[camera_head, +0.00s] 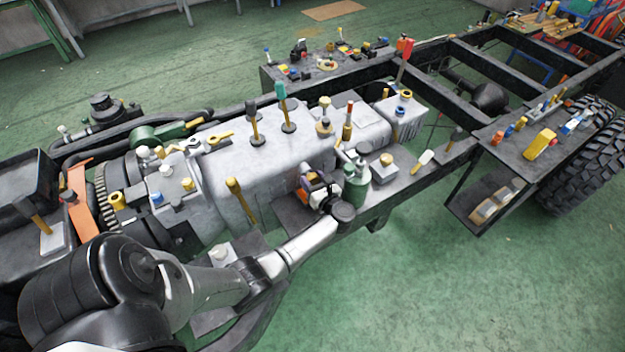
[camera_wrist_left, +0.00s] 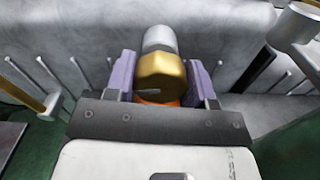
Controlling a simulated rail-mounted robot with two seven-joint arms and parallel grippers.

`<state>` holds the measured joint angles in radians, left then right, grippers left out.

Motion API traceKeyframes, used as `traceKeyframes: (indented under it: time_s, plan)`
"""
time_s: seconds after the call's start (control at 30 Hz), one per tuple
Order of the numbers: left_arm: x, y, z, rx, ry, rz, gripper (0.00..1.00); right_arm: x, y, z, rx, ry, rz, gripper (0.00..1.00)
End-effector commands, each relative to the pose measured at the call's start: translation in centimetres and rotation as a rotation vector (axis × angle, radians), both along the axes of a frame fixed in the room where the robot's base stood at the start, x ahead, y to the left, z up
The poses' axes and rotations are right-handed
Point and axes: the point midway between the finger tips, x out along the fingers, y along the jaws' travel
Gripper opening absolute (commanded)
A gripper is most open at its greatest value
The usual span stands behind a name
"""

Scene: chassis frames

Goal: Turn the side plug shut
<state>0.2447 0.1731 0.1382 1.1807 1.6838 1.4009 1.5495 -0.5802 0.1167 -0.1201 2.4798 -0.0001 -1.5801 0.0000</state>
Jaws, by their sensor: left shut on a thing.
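The side plug (camera_wrist_left: 161,77) shows in the left wrist view as a gold, faceted cap. A grey cylinder stands behind it against the grey housing (camera_wrist_left: 90,38), and an orange part shows just below it. My left gripper (camera_wrist_left: 160,82) has its two purple fingers on either side of the gold cap, shut on it. In the head view my left gripper (camera_head: 316,187) is at the near side of the grey gearbox housing (camera_head: 228,150). There the gripper and wrist hide most of the plug. My right gripper is not in view.
A green bottle-like part (camera_head: 356,180) stands close to the right of my left gripper. Yellow-handled levers (camera_head: 254,125) rise from the housing top. A dark side shelf (camera_head: 495,200) and a big tyre (camera_head: 590,155) are at the right. The green floor in front is clear.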

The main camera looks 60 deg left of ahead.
Motion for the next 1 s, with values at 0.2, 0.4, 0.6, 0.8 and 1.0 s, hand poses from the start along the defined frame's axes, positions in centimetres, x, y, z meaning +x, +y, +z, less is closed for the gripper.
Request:
traceKeyframes:
  time_s: [0.2,0.4,0.6,0.8,1.0]
  plan:
    - [0.03,-0.02,-0.07,-0.004,0.104,0.001,0.26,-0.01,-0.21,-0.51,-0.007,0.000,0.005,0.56]
    - [-0.01,0.02,0.02,-0.002,0.136,0.001,0.26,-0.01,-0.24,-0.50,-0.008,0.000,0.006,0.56]
    - [-0.02,0.03,0.01,-0.002,0.136,0.001,0.53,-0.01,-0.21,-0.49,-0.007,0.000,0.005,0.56]
    - [-0.03,0.03,0.00,-0.002,0.136,0.001,0.72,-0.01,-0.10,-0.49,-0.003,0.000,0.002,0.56]
    - [-0.02,0.03,0.00,-0.002,0.135,0.001,0.75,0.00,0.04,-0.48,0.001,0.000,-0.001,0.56]
